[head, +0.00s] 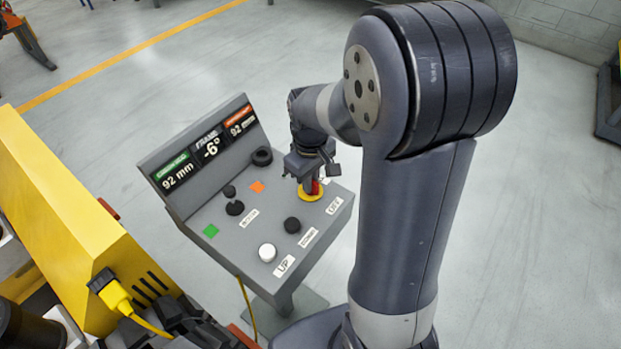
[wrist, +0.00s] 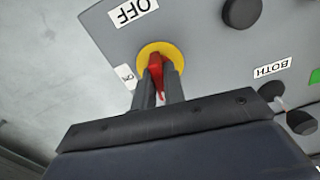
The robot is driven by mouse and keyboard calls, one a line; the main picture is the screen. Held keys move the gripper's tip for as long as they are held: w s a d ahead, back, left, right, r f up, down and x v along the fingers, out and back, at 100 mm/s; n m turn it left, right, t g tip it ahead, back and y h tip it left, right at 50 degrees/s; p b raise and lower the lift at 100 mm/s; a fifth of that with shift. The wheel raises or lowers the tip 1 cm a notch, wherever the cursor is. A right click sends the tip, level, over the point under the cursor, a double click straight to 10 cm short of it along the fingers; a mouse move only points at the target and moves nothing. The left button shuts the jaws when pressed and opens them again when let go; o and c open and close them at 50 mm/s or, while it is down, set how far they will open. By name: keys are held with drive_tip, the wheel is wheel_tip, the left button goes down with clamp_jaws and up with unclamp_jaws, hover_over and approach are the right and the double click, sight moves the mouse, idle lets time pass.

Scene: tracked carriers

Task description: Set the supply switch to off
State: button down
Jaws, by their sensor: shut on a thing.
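The supply switch has a red handle (wrist: 156,64) on a yellow round plate (wrist: 174,54) in the wrist view. My gripper (wrist: 160,92) is shut on the red handle, with one dark finger on each side. An OFF label (wrist: 133,11) lies beyond the plate, and a small ON label (wrist: 125,77) lies to its left. In the head view the yellow plate (head: 311,196) is at the right of the grey console (head: 230,240), under my gripper (head: 312,184). The OFF label (head: 334,206) is just to its right. My fingers partly hide the handle, so its exact setting is unclear.
The console also bears black knobs (head: 292,225), a white button (head: 267,252), a joystick (head: 234,207) and a green square (head: 211,231). Its display (head: 209,147) reads 92 mm, -6° and 92 mm. A yellow machine (head: 70,220) stands at the left.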

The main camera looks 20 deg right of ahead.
drive_tip(key=shift+n, duration=0.6)
drive_tip(key=c, duration=1.5)
unclamp_jaws()
wheel_tip(320, 180, up, 11)
drive_tip(key=shift+f, duration=0.1)
wheel_tip(320, 180, down, 11)
drive_tip(key=shift+r, duration=0.15)
